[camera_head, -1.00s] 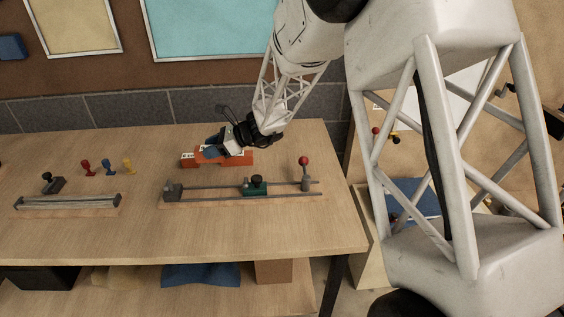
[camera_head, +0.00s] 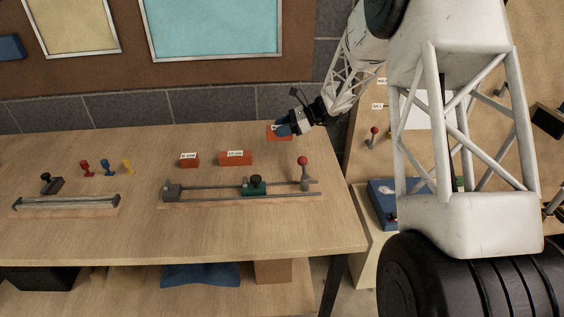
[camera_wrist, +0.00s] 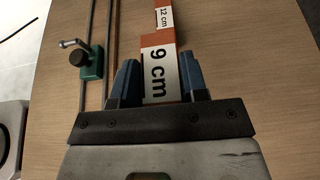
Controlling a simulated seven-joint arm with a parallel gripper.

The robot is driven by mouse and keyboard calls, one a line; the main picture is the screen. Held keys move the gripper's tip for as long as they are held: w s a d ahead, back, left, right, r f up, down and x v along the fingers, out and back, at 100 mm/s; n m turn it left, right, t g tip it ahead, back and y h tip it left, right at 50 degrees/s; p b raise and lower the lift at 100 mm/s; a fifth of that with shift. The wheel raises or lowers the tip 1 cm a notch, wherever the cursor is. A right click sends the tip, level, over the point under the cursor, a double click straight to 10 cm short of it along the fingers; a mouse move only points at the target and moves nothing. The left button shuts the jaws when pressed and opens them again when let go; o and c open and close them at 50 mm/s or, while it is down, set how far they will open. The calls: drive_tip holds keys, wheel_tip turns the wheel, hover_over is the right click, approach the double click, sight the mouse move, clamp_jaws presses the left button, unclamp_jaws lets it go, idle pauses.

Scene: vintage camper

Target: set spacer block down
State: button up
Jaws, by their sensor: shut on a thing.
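My gripper (camera_head: 283,129) is shut on an orange spacer block (camera_head: 272,135) at the back right of the workbench. In the wrist view the block (camera_wrist: 160,75) has a white "9 cm" label and sits between my two blue fingers. I cannot tell whether its underside touches the bench. Two more orange blocks lie on the bench to the left: the 12 cm block (camera_head: 235,158), and a smaller one (camera_head: 189,160) whose label looks like "6 cm". The 12 cm block (camera_wrist: 164,17) also shows beyond the held block in the wrist view.
A rail fixture with a green slider (camera_head: 254,187) and a red-knobbed post (camera_head: 304,174) lies in front of the blocks. Red, blue and yellow pegs (camera_head: 108,167) and another fixture (camera_head: 66,202) are at left. Bare wood (camera_head: 330,175) lies right of the post.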

drive_tip(key=shift+w+d, duration=0.15)
drive_tip(key=shift+d, duration=0.35)
drive_tip(key=shift+f, duration=3.15)
drive_tip(key=shift+f, duration=1.85)
drive_tip(key=shift+f, duration=0.1)
drive_tip(key=o, duration=1)
